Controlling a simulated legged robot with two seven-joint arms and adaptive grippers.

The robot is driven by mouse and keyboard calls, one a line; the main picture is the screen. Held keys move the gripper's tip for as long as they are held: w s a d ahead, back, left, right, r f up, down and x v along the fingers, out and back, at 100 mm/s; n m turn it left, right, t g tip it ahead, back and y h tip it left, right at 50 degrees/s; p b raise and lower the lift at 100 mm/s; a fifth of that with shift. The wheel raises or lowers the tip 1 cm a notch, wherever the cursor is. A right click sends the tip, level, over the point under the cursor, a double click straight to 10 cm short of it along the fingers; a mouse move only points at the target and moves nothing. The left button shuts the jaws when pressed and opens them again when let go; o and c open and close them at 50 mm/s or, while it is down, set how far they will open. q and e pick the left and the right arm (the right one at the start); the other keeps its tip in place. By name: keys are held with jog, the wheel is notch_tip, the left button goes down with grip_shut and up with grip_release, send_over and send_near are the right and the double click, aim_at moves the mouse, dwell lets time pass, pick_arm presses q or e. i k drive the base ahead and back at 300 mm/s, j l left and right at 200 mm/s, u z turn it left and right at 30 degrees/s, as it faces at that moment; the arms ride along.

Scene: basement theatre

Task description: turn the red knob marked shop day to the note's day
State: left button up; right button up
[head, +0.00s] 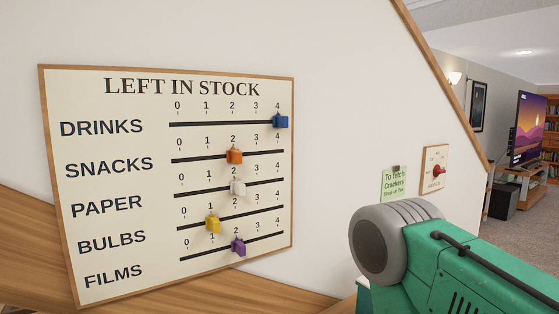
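The red knob (438,171) sits on a small cream panel with a wooden frame (434,151) on the white wall, right of centre. The panel's lettering is too small to read, and I cannot tell which mark the knob points at. A green note (394,186) hangs beside it on the left under a dark clip. Its upper lines read "To fetch" and "Crackers"; the smaller line below seems to end in "Tue", but is not clear. Neither of my grippers is in view.
A "LEFT IN STOCK" board (285,190) with several coloured sliders hangs on the left. A green and grey link of mine fills the lower right, below the note and panel. A room with a television (528,130) and a black speaker (503,201) opens at right.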

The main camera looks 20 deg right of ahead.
aim_at(438, 170)
jog(key=z, duration=1.5)
